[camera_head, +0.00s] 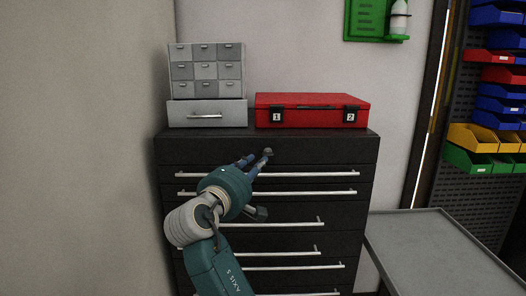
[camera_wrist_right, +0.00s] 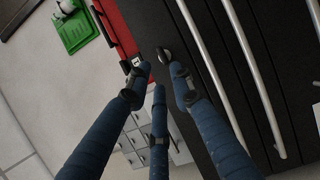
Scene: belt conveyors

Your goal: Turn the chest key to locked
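The black tool chest (camera_head: 330,150) stands against the wall with its drawers shut. Its small round key or lock (camera_head: 268,151) is on the top front panel, above the first drawer handle. Whether one finger touches the key, I cannot tell. My left gripper is out of view.
A red case (camera_head: 320,103) and a grey small-drawer cabinet (camera_head: 206,75) sit on the chest. Long drawer handles (camera_head: 270,174) project from its front. A grey table (camera_head: 440,250) stands at the right, below colored bins (camera_head: 485,138). A wall is close on the left.

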